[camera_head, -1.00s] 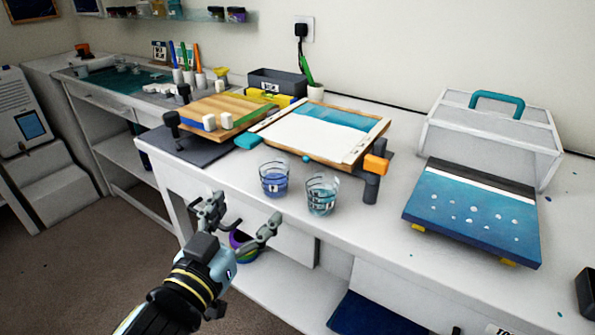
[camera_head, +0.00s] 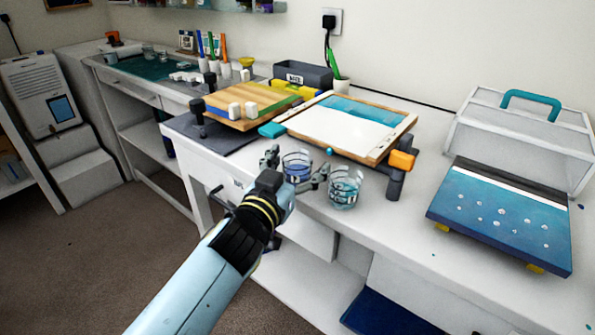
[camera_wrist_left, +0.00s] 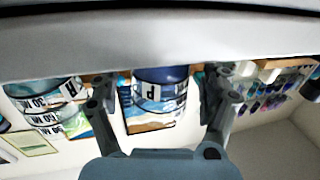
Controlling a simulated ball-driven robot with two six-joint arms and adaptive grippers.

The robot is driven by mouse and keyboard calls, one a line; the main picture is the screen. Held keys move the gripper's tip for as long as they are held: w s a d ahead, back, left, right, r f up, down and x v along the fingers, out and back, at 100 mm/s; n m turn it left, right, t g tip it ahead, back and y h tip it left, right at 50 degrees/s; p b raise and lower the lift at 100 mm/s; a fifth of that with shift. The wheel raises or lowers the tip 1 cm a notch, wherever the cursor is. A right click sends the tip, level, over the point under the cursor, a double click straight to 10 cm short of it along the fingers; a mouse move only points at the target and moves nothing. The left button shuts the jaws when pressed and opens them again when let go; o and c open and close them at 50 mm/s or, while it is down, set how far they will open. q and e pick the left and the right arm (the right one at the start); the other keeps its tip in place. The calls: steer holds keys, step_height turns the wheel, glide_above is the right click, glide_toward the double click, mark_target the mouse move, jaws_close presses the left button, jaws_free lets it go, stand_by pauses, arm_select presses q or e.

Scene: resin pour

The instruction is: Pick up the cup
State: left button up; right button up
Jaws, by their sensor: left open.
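A clear cup with blue-violet liquid (camera_head: 296,171) stands upright near the front edge of the white workbench. A second clear cup with teal liquid (camera_head: 345,190) stands just to its right. My left gripper (camera_head: 295,168) is open, with one finger on each side of the blue-violet cup. In the left wrist view the blue-violet cup (camera_wrist_left: 161,92) appears upside down between the two open fingers (camera_wrist_left: 160,90); I cannot tell whether they touch it. The teal cup (camera_wrist_left: 46,105) shows left of the fingers there. My right gripper is not in view.
A framed board (camera_head: 345,135) with a white and blue surface lies behind the cups, with an orange-handled clamp (camera_head: 398,165) at its corner. A wooden panel (camera_head: 230,103) is at the back left. A blue painting (camera_head: 500,215) and a white case (camera_head: 540,140) stand right.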

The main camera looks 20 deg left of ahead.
arm_select(q)
steer(key=shift+s, duration=0.1)
steer(key=c, duration=1.3)
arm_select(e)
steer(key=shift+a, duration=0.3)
arm_select(q)
steer(key=shift+r, duration=0.1)
